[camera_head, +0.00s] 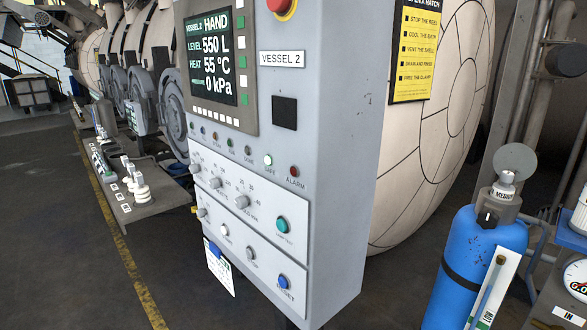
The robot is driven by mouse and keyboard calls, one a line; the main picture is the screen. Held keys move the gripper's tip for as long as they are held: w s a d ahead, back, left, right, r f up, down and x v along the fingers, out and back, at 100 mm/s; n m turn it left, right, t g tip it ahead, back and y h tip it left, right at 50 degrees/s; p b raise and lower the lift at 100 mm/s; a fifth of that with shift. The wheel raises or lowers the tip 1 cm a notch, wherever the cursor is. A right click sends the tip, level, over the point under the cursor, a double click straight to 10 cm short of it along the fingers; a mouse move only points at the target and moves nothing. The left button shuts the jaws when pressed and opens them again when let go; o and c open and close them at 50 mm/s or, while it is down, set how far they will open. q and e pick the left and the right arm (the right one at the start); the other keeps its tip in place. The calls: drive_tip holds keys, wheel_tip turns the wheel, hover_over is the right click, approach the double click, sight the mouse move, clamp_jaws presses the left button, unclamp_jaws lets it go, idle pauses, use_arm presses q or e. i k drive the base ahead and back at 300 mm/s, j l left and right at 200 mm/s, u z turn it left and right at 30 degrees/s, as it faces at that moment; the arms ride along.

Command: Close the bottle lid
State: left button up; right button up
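A blue bottle (475,265) with a dark band stands upright at the lower right, its base cut off by the picture's bottom edge. Its grey neck (497,205) carries a small label and a narrow top piece. A round grey disc (516,160), which looks like the bottle's lid, stands raised at the neck's upper right. I cannot tell how it is joined to the neck. A pale strip with a dark stick (494,290) is in front of the bottle's right side. Neither of my grippers is in view.
A grey control cabinet (330,190) marked VESSEL 2 stands left of the bottle. A large pale round vessel (440,130) with a yellow notice (415,50) is behind. A dial unit (572,285) sits close to the bottle's right. Open floor (60,240) lies at left.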

sight(519, 159)
drive_tip(key=z, duration=1.45)
